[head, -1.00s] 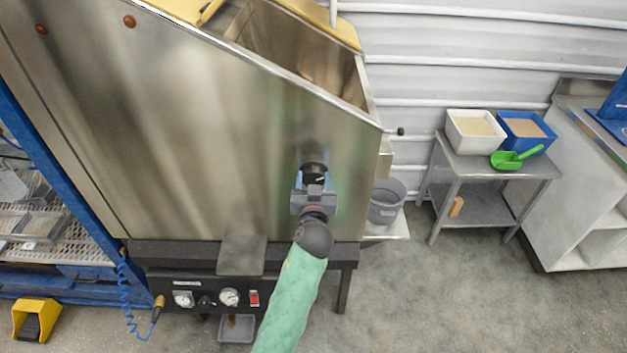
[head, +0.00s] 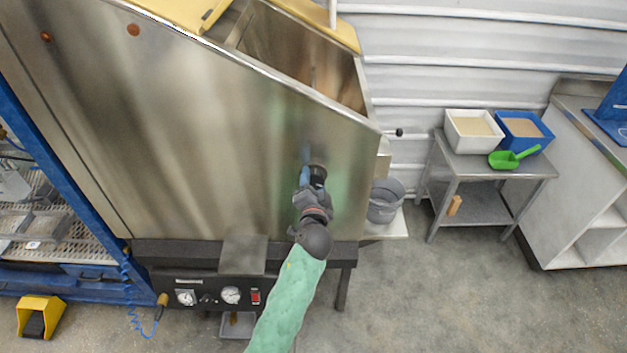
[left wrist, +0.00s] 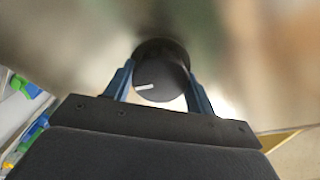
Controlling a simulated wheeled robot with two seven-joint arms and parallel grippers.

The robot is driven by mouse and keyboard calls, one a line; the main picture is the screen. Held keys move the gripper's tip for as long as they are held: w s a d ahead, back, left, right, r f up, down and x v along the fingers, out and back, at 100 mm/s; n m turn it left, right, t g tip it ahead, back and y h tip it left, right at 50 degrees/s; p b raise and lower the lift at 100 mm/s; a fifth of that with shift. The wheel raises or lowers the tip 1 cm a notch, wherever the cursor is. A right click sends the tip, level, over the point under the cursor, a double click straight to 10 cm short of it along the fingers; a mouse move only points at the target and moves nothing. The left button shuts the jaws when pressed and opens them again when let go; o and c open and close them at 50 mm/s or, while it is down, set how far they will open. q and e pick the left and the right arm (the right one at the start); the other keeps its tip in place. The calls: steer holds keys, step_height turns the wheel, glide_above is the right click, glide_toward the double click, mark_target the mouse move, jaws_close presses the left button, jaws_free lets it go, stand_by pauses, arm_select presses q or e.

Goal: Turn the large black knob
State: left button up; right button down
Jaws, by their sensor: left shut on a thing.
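The large black knob (left wrist: 161,75) is on the steel front of the hopper (head: 200,130). In the left wrist view it sits between the two blue fingers of my left gripper (left wrist: 158,88), which is shut on it. A white mark on the knob's face points to the left there and slightly down. In the head view my left gripper (head: 312,180) reaches up to the knob (head: 318,171) and covers much of it. My right gripper is not in view.
A black panel (head: 212,297) with gauges and a red switch sits below the hopper. A grey bucket (head: 386,202) stands right of it. A steel table (head: 475,165) holds a white bin (head: 474,128), a blue bin (head: 524,131) and a green scoop (head: 514,157). The floor at right is clear.

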arm_select(q)
steer(key=shift+m, duration=0.8)
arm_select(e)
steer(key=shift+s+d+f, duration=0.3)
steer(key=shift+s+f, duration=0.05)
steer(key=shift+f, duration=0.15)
arm_select(q)
steer(key=o, duration=1)
